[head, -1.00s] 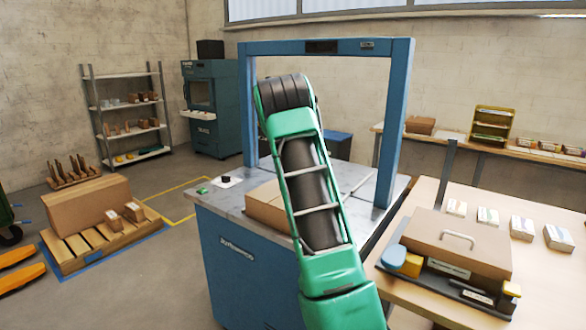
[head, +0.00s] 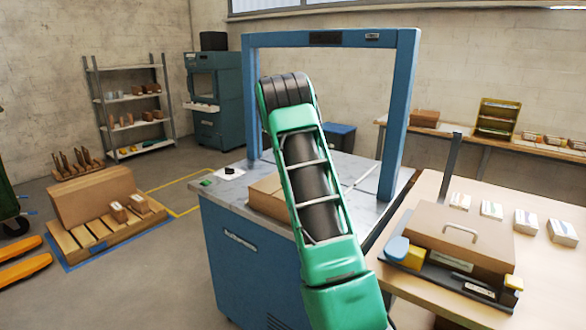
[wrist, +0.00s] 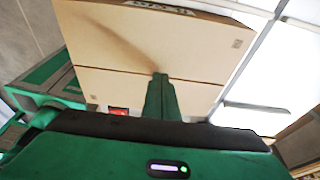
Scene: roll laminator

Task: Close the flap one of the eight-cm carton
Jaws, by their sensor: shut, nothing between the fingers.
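A brown carton (head: 266,197) lies on the grey top of the blue machine, partly hidden behind my green arm. In the wrist view the carton (wrist: 120,45) fills the upper middle, with a seam across its face and a dark shadow on the panel beyond it. My gripper (wrist: 160,78) is shut and empty, its tip over the carton near the seam. I cannot tell whether it touches the cardboard. Which panel is flap one cannot be told. In the head view my gripper is hidden behind the arm.
The blue frame (head: 400,110) arches over the machine top (head: 225,190). A table on the right holds a brown case (head: 460,235) and several card stacks. A pallet (head: 100,240) with a large box stands on the floor at left.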

